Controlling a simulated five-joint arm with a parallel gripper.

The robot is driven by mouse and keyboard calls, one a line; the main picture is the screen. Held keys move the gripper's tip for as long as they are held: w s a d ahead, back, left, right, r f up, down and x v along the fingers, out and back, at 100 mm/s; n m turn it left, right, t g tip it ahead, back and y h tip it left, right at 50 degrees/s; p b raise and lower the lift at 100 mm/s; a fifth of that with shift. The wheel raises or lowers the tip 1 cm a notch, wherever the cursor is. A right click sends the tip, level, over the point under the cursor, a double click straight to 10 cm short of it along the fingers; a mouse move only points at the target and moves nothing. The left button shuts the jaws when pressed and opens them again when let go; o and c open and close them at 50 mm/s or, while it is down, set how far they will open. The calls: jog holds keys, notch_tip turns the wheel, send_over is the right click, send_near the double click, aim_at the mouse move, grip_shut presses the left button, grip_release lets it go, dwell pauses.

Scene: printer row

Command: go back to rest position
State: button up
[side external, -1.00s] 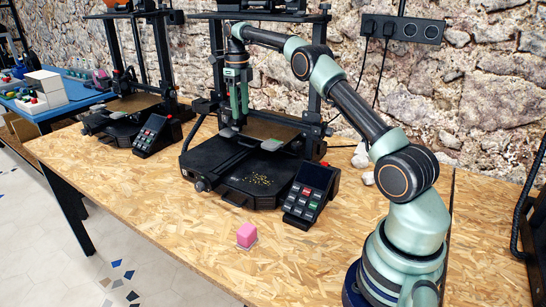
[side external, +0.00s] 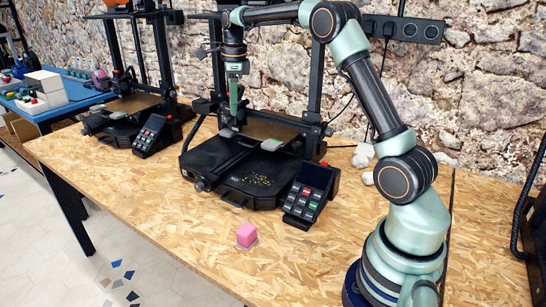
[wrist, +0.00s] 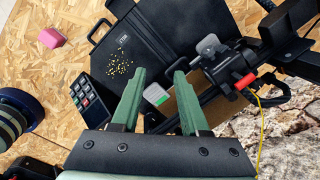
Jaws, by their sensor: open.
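My gripper (side external: 233,98) hangs pointing down above the print bed of the middle printer (side external: 245,178) in the side view. In the wrist view its two green fingers (wrist: 158,95) are apart with nothing held between them.
The printer's frame post (side external: 315,80) stands close to the right of my gripper. A keypad with a screen (side external: 310,193) stands at the printer's front right. A second printer (side external: 135,110) is to the left. A stone wall (side external: 480,90) with sockets (side external: 405,29) is behind. The table's front is mostly clear.

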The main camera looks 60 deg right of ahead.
jog(key=s+a+r+n+t, duration=0.2)
jog(key=s+a+r+n, duration=0.4)
jog(key=s+a+n, duration=0.65)
jog(key=s+a+f+n+t, duration=0.2)
jog(key=s+a+f+n, duration=0.3)
jog(key=s+n, duration=0.4)
jog(key=n, duration=0.6)
jog(key=shift+s, duration=0.25)
